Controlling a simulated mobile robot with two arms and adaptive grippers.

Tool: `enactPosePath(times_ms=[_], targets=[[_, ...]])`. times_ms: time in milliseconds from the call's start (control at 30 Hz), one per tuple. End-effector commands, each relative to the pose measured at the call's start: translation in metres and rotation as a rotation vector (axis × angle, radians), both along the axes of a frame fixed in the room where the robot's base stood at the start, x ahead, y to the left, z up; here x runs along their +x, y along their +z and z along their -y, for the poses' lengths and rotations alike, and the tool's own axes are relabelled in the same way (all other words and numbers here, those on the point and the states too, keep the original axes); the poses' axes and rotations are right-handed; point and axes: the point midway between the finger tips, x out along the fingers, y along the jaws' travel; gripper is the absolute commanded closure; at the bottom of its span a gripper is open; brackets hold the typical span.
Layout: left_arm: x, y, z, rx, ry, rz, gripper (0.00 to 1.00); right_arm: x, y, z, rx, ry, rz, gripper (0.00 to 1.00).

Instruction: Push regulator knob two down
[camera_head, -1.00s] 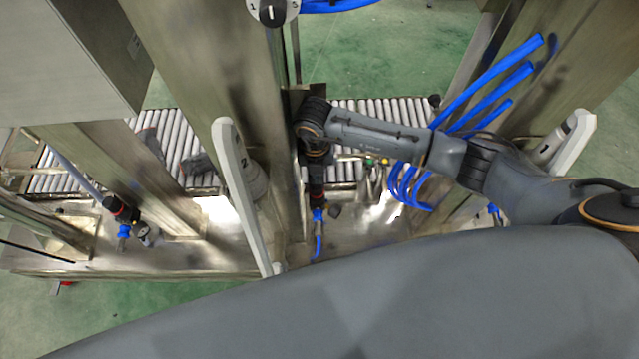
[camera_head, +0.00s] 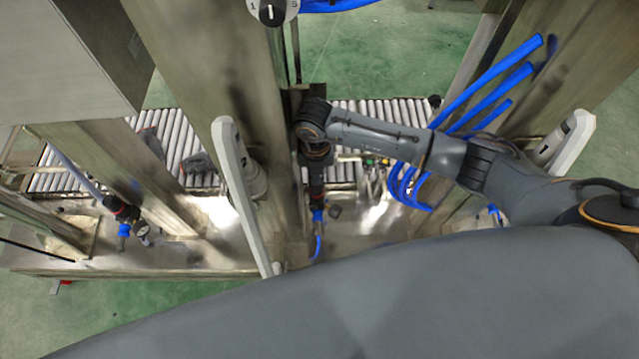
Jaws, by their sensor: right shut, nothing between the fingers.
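My right arm comes in from the right and bends down at the wrist beside the steel post. My right gripper (camera_head: 316,165) is shut and empty, pointing down over a dark regulator body (camera_head: 316,194) with a blue fitting (camera_head: 318,214) under it. The knob at its top is mostly hidden by the gripper and wrist, so I cannot tell whether they touch or how far down the knob is. A second, similar regulator (camera_head: 120,209) with a dark and red knob and a blue fitting stands at the left. My left gripper is not in view.
Steel posts (camera_head: 190,80), a roller conveyor (camera_head: 180,135), blue hoses (camera_head: 490,85) and a numbered dial (camera_head: 270,12) surround the arm.

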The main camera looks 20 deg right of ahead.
Motion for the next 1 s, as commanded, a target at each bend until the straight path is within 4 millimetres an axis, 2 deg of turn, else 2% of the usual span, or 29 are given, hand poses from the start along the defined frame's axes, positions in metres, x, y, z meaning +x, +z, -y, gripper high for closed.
enactPosePath(times_ms=[1000], targets=[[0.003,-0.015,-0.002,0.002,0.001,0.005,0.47,0.0,-0.02,0.0,0.0,0.0,0.0,1.0]])
